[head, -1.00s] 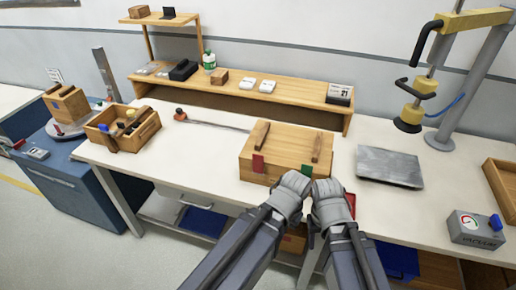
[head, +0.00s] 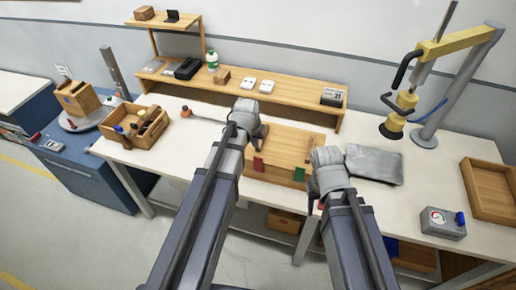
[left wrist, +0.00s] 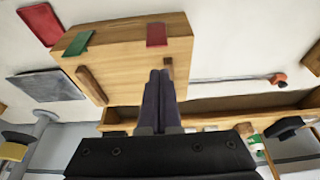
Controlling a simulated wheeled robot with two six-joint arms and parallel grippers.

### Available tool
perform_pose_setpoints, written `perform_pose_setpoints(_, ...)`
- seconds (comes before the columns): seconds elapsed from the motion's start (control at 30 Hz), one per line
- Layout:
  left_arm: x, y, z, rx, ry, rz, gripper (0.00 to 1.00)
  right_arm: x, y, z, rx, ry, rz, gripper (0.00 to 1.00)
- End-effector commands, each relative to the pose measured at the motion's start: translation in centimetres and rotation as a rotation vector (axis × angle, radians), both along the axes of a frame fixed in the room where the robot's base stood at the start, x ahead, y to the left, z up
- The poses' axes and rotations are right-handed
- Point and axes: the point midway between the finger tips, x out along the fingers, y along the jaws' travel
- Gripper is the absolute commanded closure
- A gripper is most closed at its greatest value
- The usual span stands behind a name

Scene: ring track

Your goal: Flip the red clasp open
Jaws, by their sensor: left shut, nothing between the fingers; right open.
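The wooden box (head: 283,150) stands mid-table with its lid down. The red clasp (head: 258,164) is at its front edge, left of the green clasp (head: 299,174). The left wrist view also shows the red clasp (left wrist: 156,34) and green clasp (left wrist: 78,42). My left gripper (head: 262,131) is over the box's rear left part, behind the red clasp and apart from it. In the left wrist view its shut, empty fingers (left wrist: 161,74) end beside a wooden strip (left wrist: 169,66) on the lid; contact is unclear. My right gripper (head: 313,198) is open near the box's front right corner, its fingers mostly hidden.
A grey plate (head: 374,164) lies right of the box. A wooden tool tray (head: 140,138) stands to the left, and a wooden shelf (head: 290,98) runs behind. A red flat object (left wrist: 40,23) lies near the box. A gauge box (head: 443,222) is at the right.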

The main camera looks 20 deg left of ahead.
Motion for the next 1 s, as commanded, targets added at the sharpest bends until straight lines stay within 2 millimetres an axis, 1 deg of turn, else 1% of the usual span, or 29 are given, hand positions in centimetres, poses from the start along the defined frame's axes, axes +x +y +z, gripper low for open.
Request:
perform_pose_setpoints(0.27,0.0,0.0,-0.1,0.000,0.001,-0.001,1.00,0.0,0.0,-0.1,0.000,0.000,0.000,0.50)
perform_pose_setpoints(0.47,0.2,-0.1,-0.8,0.000,0.001,-0.001,1.00,0.0,0.0,-0.8,0.000,0.000,0.001,0.50)
perform_pose_setpoints(0.67,0.8,-0.1,-2.7,0.000,0.001,-0.001,1.00,0.0,0.0,-2.7,-0.001,0.000,0.005,0.50)
perform_pose_setpoints(1.0,2.3,-0.1,-7.3,0.000,0.001,-0.001,1.00,0.0,0.0,-7.3,-0.002,0.000,0.010,0.50)
